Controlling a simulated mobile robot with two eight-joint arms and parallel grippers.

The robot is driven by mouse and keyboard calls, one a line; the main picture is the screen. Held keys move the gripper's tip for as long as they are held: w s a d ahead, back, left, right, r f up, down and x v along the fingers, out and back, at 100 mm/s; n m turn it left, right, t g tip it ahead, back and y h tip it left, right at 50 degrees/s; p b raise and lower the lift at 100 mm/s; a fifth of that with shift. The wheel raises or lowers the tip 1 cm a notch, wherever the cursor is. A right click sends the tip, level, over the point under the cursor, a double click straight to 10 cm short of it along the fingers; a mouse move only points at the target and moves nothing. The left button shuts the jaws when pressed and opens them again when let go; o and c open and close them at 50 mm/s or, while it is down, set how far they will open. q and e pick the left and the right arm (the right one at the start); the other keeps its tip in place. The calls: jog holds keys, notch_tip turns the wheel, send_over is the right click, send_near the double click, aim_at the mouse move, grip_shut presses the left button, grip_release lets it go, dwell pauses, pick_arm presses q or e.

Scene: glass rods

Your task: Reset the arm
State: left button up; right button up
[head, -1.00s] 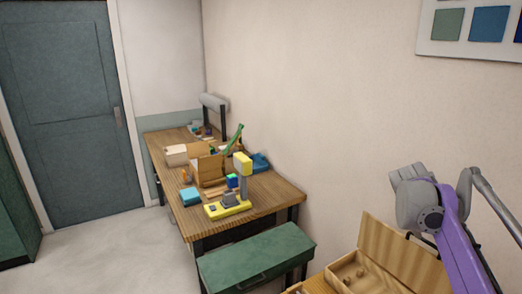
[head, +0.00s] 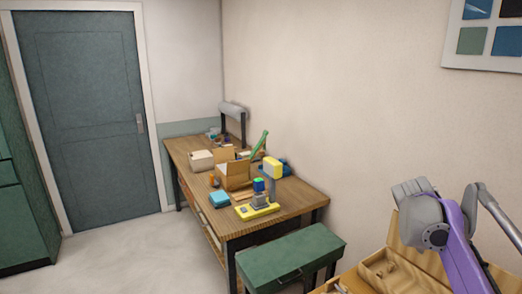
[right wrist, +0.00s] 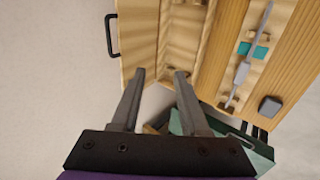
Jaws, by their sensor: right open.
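My right arm (head: 456,238), purple and grey, is raised at the right edge of the head view, in front of an open wooden case (head: 398,262). My right gripper (right wrist: 160,76) shows in the right wrist view with its two grey fingers apart and nothing between them. Its fingertips point toward the light wooden case (right wrist: 178,35), which has a black handle; I cannot tell whether they touch it. My left arm and gripper are out of view.
A wooden worktable (head: 296,200) stands along the wall with boxes and a yellow device (head: 258,210). A wooden surface (right wrist: 285,60) lies right of the case. Open floor (head: 130,260) is at the left.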

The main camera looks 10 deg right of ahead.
jog(key=s+a+f+m+t+y, duration=0.1)
jog(key=s+a+f+y, duration=0.1)
jog(key=s+a+f, duration=0.4)
jog(key=s+a+f+m+t+y, duration=0.1)
jog(key=s+a+f, duration=0.6)
jog(key=a, duration=0.7)
jog(key=s+a+f+m+t+y, duration=0.1)
jog(key=s+a+f+m+y, duration=0.1)
jog(key=s+a+f+y, duration=0.2)
jog(key=s+a+f, duration=0.3)
jog(key=a+f, duration=0.2)
jog(key=a, duration=0.1)
jog(key=shift+s+a, duration=0.15)
jog(key=shift+s+d+m, duration=0.1)
jog(key=shift+d+m, duration=0.1)
jog(key=shift+m, duration=0.1)
